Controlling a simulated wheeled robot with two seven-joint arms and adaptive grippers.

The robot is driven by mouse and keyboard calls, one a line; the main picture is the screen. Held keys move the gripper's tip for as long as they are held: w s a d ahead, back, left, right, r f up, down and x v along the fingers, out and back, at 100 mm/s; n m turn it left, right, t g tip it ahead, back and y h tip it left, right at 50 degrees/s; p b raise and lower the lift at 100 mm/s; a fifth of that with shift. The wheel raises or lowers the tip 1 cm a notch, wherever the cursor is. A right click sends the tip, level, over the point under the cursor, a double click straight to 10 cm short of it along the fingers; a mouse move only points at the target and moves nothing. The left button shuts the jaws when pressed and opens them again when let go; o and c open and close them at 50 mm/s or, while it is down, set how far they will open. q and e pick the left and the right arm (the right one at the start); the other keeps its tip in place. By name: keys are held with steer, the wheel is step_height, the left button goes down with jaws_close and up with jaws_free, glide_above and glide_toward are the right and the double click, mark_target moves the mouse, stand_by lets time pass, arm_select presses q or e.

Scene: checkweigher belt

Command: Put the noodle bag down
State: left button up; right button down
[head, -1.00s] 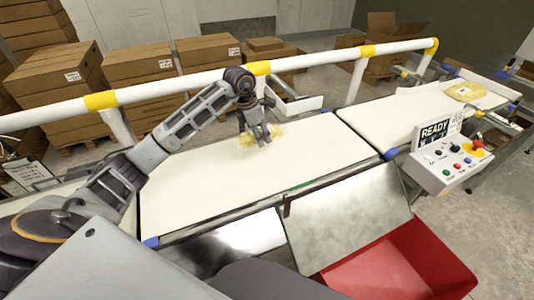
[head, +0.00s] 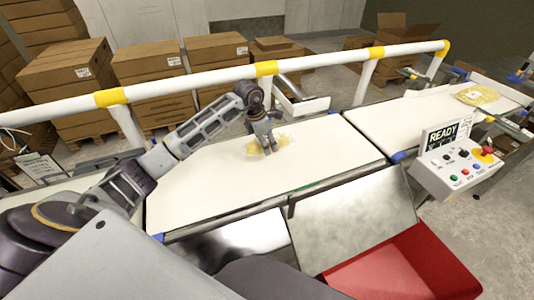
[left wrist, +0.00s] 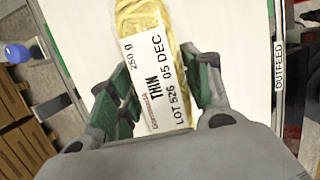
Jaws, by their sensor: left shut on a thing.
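The noodle bag (head: 254,148) is yellow and clear, with a white label reading THIN, 250 g, LOT 526, 05 DEC. My left gripper (head: 266,151) is shut on it, over the white middle belt (head: 200,185). In the left wrist view the bag (left wrist: 152,35) runs between the two green-padded fingers (left wrist: 163,95), its label facing the camera. The bag is at or just above the belt; I cannot tell if it touches. Its near end is hidden by the gripper body. My right gripper is not in view.
Another yellow bag (head: 478,95) lies on the right belt (head: 420,115). A white-and-yellow rail (head: 200,82) runs behind the belts. A control box (head: 458,165), a metal chute (head: 350,220) and a red bin (head: 410,270) stand in front. Most of the middle belt is clear.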

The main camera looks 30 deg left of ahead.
arm_select(q)
steer(key=shift+x, duration=0.8)
steer(key=shift+s+a, duration=0.1)
steer(key=shift+a, duration=0.1)
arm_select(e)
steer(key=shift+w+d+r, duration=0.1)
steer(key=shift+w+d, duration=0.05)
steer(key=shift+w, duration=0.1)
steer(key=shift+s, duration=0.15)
